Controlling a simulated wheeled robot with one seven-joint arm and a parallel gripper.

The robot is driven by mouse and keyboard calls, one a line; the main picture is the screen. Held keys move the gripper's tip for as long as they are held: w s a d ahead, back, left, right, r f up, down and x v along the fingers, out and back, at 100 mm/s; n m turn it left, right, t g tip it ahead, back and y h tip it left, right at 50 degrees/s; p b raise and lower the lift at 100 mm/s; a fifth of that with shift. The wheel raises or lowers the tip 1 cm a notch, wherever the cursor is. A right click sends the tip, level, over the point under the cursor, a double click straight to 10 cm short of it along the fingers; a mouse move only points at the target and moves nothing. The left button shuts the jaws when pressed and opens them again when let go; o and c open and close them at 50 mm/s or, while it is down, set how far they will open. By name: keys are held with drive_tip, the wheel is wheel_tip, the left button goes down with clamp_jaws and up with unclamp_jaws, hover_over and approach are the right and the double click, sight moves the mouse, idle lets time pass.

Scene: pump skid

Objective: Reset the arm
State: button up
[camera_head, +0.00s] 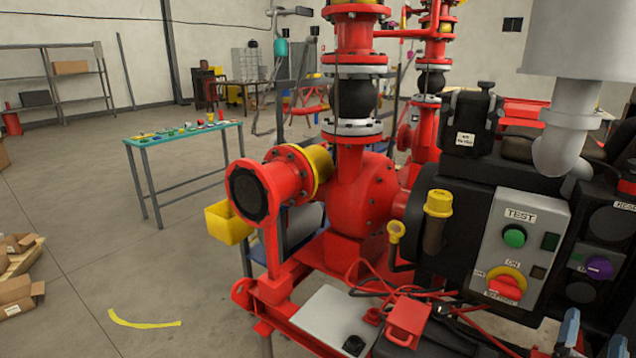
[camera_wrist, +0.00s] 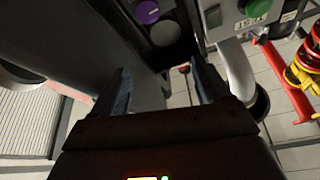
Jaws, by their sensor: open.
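My gripper (camera_wrist: 163,88) is open and empty in the wrist view, its two dark blue-grey fingers set wide apart. In the head view its fingertips (camera_head: 592,340) show at the bottom right corner, in front of the dark panel; the rest of the arm is out of frame. The fingers appear apart from everything around them. A grey control box (camera_head: 522,250) with a green TEST button (camera_head: 514,236) and a red and yellow ON switch (camera_head: 506,283) is left of the fingertips. A purple knob (camera_head: 599,268) sits above them; it also shows in the wrist view (camera_wrist: 147,12).
The red pump (camera_head: 360,195) with its pipes fills the middle. A large grey exhaust pipe (camera_head: 568,140) stands above the panel at right. Red cables (camera_head: 375,275) and a grey plate (camera_head: 330,322) lie on the skid.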

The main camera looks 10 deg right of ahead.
drive_tip(key=s+a+r+n+t+y, duration=0.1)
drive_tip(key=s+a+n+y, duration=0.6)
drive_tip(key=s+a, duration=0.6)
drive_tip(key=s+a+r+n+t+y+b, duration=0.1)
drive_tip(key=s+a+n+y, duration=0.6)
drive_tip(key=a, duration=1.4)
drive_tip(key=s+y, duration=0.4)
drive_tip(key=s, duration=0.2)
drive_tip(key=shift+s+r+n+y, duration=0.25)
drive_tip(key=shift+s+n+y, duration=0.05)
drive_tip(key=shift+s, duration=0.05)
drive_tip(key=shift+c, duration=0.2)
